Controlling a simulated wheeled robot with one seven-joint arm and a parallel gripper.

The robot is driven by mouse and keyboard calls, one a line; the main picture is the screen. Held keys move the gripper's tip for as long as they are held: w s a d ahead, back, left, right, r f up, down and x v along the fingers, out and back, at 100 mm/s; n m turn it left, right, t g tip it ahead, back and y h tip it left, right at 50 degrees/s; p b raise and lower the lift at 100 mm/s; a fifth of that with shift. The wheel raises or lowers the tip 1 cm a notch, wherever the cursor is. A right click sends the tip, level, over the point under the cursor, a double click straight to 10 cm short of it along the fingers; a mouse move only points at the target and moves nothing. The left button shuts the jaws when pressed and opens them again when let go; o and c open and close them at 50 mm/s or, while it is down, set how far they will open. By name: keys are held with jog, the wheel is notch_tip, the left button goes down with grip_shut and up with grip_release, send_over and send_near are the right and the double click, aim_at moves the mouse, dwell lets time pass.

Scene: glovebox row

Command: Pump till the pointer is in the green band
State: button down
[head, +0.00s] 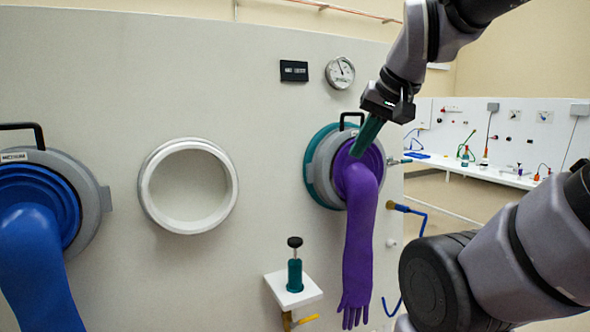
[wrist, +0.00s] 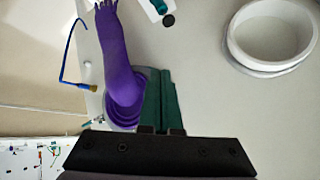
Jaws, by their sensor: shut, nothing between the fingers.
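The hand pump (head: 294,275) has a teal body and stands upright on a small white shelf (head: 312,292). Its black knob (head: 294,242) is up on a short rod. The pump also shows at the top edge of the wrist view (wrist: 159,6), partly cut off. The round gauge (head: 340,73) is on the panel; its dark pointer points roughly upward, and a green band is too small to make out. My gripper (head: 358,152) has its green fingers together and empty, in front of the purple glove port, above and right of the pump. It also shows in the wrist view (wrist: 161,73).
A purple glove (head: 360,235) hangs from its port right of the pump. An open white ring port (head: 187,186) and a blue glove (head: 40,265) are to the left. A black display (head: 294,71) is beside the gauge. The space above the pump knob looks clear.

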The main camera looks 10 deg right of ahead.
jog(key=w+a+f+n+g+h, duration=0.1)
jog(key=w+a+f+n+g, duration=0.25)
jog(key=w, duration=0.55)
jog(key=n+g+h, duration=0.1)
jog(key=n+g, duration=0.3)
send_over(295, 239)
notch_tip(295, 239, down, 7)
jog(key=shift+a+r+m, duration=0.1)
jog(key=shift+a+m, duration=0.05)
jog(key=shift+m, duration=0.1)
notch_tip(295, 239, down, 14)
jog(key=shift+f, duration=0.1)
